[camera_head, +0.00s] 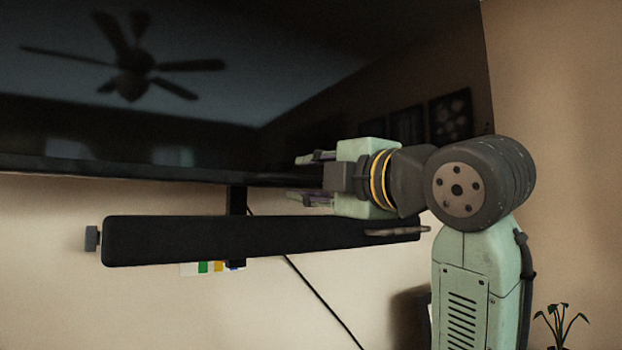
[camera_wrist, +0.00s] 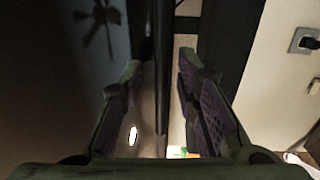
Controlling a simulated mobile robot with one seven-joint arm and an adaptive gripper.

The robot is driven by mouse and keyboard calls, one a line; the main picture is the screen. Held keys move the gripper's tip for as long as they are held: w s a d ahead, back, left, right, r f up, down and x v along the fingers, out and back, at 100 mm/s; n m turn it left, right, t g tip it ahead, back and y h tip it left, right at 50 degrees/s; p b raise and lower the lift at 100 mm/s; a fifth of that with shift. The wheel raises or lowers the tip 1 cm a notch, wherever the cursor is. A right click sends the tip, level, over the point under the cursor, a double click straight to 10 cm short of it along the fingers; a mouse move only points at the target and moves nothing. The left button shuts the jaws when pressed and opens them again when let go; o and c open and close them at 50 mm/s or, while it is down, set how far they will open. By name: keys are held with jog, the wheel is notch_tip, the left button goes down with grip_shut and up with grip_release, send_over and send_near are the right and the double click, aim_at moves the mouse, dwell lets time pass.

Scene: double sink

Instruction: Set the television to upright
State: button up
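The television (camera_head: 260,60) hangs on the wall, with a dark screen reflecting a ceiling fan and picture frames. Its lower edge runs across the head view; I cannot tell its exact tilt. My gripper (camera_head: 298,177) is at this lower edge, right of the picture's middle, fingers pointing left. In the wrist view the gripper (camera_wrist: 158,75) is open, its purple-padded fingers spread. The screen (camera_wrist: 60,70) lies on the left there, and its dark edge strip (camera_wrist: 162,60) runs between the fingers with gaps showing. Contact cannot be made out.
A long black bar (camera_head: 200,240) hangs just below the television and my gripper, on a dark bracket (camera_head: 237,200). A cable (camera_head: 315,295) runs down the wall. A wall outlet (camera_wrist: 304,41) shows in the wrist view. A plant (camera_head: 560,325) stands at lower right.

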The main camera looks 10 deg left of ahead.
jog(key=v, duration=1.2)
dwell(0.3)
